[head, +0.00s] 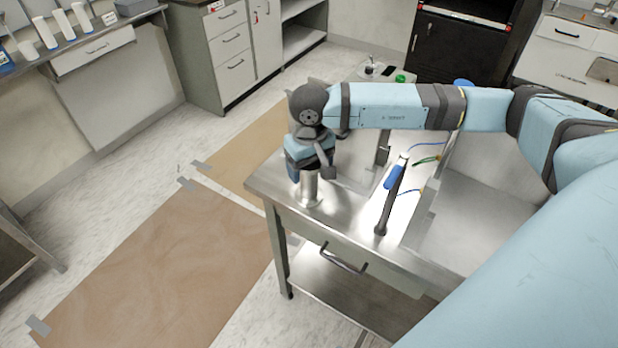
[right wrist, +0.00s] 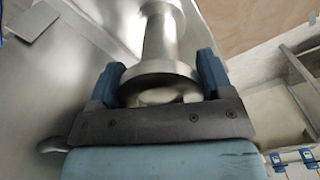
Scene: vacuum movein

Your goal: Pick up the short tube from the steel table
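The short tube (head: 309,188) is a shiny metal piece with flanged ends, upright near the left corner of the steel table (head: 268,190). My right gripper (head: 306,172) is right over it and partly hides its top. In the right wrist view, the tube (right wrist: 160,38) has its near flange between the two blue fingers of my right gripper (right wrist: 160,75). The fingers lie close against both sides of the flange. Whether they press on it cannot be told. The tube's foot appears to rest on the table. My left gripper is not in view.
Metal blocks, cables and a green-capped item (head: 400,79) are further back. A drawer handle (head: 343,259) sticks out at the front. Brown floor sheets (head: 150,270) lie left of the table.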

